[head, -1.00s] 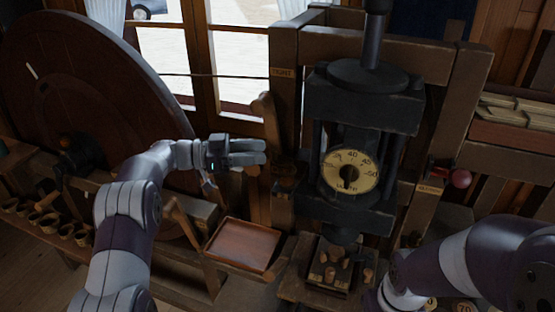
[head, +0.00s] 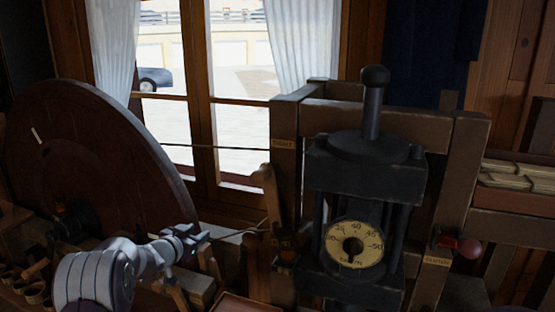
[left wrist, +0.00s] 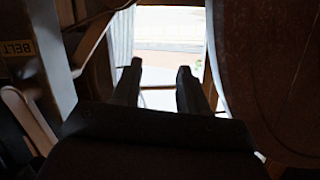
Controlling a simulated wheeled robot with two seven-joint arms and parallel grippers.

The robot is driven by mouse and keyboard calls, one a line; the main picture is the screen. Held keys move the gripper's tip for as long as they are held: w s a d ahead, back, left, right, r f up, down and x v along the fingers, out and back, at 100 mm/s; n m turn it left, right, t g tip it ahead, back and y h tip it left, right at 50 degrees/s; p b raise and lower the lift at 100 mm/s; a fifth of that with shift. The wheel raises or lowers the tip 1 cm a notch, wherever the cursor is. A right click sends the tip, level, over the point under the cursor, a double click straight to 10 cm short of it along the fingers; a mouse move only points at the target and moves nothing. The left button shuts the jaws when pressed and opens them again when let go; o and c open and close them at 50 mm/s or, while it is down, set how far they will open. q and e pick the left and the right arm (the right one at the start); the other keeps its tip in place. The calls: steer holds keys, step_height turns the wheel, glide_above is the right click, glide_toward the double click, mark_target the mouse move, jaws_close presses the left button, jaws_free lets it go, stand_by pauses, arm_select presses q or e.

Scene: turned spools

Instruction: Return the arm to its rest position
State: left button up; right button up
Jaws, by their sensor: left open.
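My left arm (head: 95,278) comes in from the lower left in the head view. Its gripper (head: 192,240) is open and empty, in front of the large dark wheel's right edge and left of the wooden lever (head: 268,190). In the left wrist view the two fingers (left wrist: 160,75) stand apart with only the bright window between them. The fingers appear to touch nothing. My right arm and gripper are out of view.
The large wheel (head: 90,150) stands at left. A dark press (head: 365,170) with a round dial (head: 354,247) fills the middle right, beside a red knob (head: 468,248). Small cups (head: 35,292) and a tray edge (head: 245,303) show below. A post labelled BELT (left wrist: 45,60) is near the left wrist.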

arm_select(q)
steer(key=s+a+f+n+g+y, duration=0.1)
steer(key=s+f+n+g+y, duration=0.15)
steer(key=s+f, duration=0.4)
steer(key=s+a+f+n+g+y, duration=0.1)
steer(key=s+f+g+y, duration=0.2)
steer(key=s, duration=0.6)
steer(key=s+d+g+h+b, duration=0.1)
steer(key=s+d+g, duration=0.2)
steer(key=s, duration=1)
steer(key=s+d+f+n+g+b, duration=0.1)
steer(key=s+d+g, duration=0.3)
steer(key=s, duration=0.9)
steer(key=shift+s+d+h, duration=0.25)
steer(key=shift+d+h, duration=0.1)
steer(key=shift+d, duration=0.65)
steer(key=shift+w+f+n, duration=0.1)
steer(key=shift+w+n, duration=0.05)
steer(key=shift+n, duration=0.1)
